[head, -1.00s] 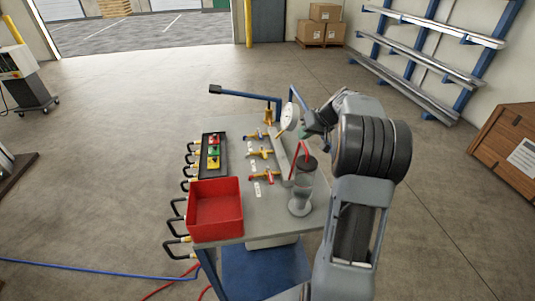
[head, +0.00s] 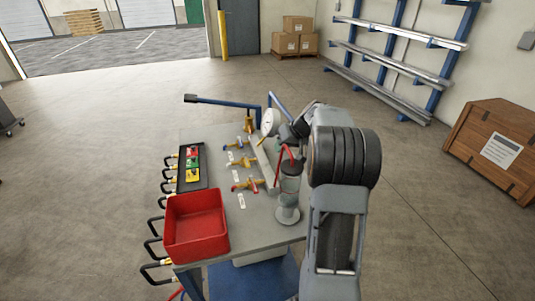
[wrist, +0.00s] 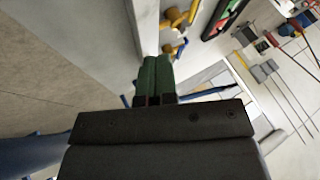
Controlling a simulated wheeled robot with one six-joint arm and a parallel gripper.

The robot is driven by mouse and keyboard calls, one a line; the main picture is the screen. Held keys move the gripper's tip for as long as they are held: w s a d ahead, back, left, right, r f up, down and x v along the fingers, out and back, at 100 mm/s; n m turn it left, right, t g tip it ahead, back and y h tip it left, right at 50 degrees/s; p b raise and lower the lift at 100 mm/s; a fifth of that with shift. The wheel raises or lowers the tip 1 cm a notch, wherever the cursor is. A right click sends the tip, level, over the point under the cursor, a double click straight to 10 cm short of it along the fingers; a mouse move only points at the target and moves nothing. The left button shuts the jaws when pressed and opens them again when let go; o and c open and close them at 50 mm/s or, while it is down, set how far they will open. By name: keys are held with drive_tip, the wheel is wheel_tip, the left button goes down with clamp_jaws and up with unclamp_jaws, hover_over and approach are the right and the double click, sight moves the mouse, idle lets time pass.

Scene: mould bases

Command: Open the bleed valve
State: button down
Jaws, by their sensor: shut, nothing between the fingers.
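The cart's top carries several brass valves with coloured handles in the head view: one with a blue handle (head: 238,146), a middle one (head: 241,162) and a front one with a red handle (head: 248,185). Labels lie beside them; I cannot read which is the bleed valve. My gripper (wrist: 156,72) is shut and empty, its green fingers together in the wrist view. Yellow valve parts (wrist: 178,18) show just beyond and right of the fingertips, apart from them. In the head view the gripper is mostly hidden by my arm, near the white gauge (head: 270,122).
A red bin (head: 196,225) and a black tray (head: 188,178) with coloured blocks stand at the cart's left. A blue bar (head: 222,101) crosses the back.

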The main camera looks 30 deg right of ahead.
sight(266, 166)
drive_tip(key=x, duration=0.9)
drive_tip(key=shift+f+p, duration=0.1)
drive_tip(key=shift+p, duration=0.3)
drive_tip(key=a, duration=0.3)
drive_tip(key=shift+w+p, duration=0.3)
drive_tip(key=shift+p, duration=0.05)
drive_tip(key=shift+w+a, duration=0.15)
drive_tip(key=shift+a, duration=0.3)
drive_tip(key=shift+a, duration=0.1)
